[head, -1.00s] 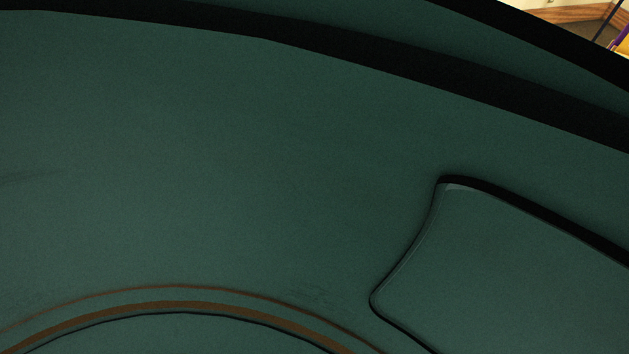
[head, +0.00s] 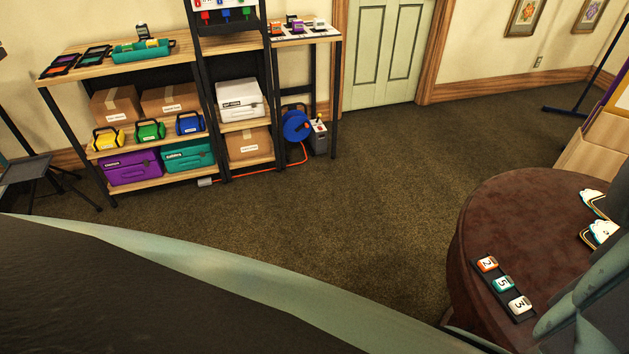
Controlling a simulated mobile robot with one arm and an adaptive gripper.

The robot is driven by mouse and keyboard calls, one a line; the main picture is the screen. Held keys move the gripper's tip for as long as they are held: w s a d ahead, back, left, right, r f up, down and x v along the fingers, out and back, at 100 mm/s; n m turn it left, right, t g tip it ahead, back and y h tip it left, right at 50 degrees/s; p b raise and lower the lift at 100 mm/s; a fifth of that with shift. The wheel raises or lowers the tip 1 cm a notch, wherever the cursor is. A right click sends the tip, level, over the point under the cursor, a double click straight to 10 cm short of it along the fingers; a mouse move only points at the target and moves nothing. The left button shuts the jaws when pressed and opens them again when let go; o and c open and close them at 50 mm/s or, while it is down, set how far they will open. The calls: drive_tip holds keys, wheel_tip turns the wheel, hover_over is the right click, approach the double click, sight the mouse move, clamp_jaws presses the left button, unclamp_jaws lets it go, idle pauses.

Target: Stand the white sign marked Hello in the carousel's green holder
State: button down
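My gripper does not show in the head view. White cloud-shaped pieces with coloured edges, perhaps signs (head: 602,232), lie on the round brown table (head: 475,225) at the right edge. Their lettering is too small to read, so I cannot tell whether one says Hello. Grey-green parts at the lower right, probably mine, cover part of the table. I cannot make out a carousel or a green holder with certainty.
A dark strip (head: 502,290) with orange, teal and white numbered blocks lies on the table. Shelves (head: 165,135) with boxes and cases stand at the back left. Open carpet (head: 370,190) lies between. An orange cable (head: 262,171) runs along the floor by the shelves.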

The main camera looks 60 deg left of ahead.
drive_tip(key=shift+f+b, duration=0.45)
drive_tip(key=shift+b, duration=0.2)
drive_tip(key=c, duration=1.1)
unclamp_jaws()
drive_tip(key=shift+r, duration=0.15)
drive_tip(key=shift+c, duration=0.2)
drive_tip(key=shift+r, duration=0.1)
